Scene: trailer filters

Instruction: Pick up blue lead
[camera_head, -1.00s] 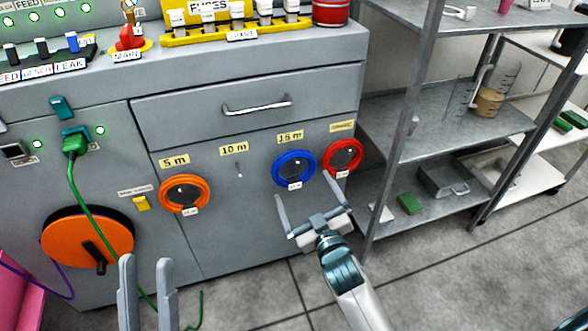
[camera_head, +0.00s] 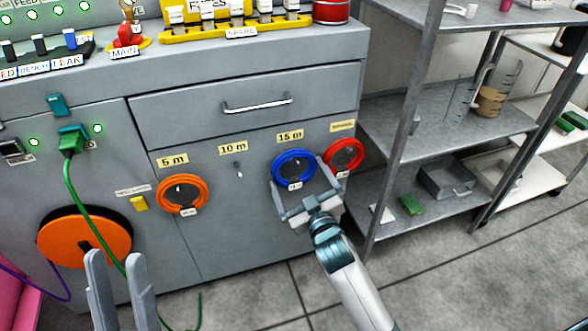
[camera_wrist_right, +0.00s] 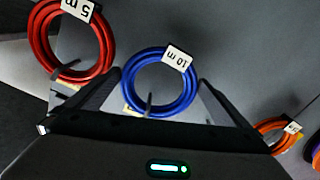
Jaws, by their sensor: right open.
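The blue lead (camera_head: 293,151) is a coil hanging on the grey cabinet front under a yellow 15 m label. In the right wrist view the blue lead (camera_wrist_right: 129,84) hangs on a dark hook with a white tag reading 10 m, between my fingers. My right gripper (camera_head: 298,173) is open, its fingers on either side of the coil's lower part; I cannot tell whether they touch it. The right gripper (camera_wrist_right: 155,100) holds nothing. My left gripper (camera_head: 115,256) is open and empty at the lower left, in front of the cabinet.
A red lead (camera_head: 343,139) hangs close to the right and an orange lead (camera_head: 161,194) to the left. A green cable (camera_head: 75,190) runs from a socket past the orange reel (camera_head: 60,240). A metal shelf (camera_head: 450,115) stands at the right.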

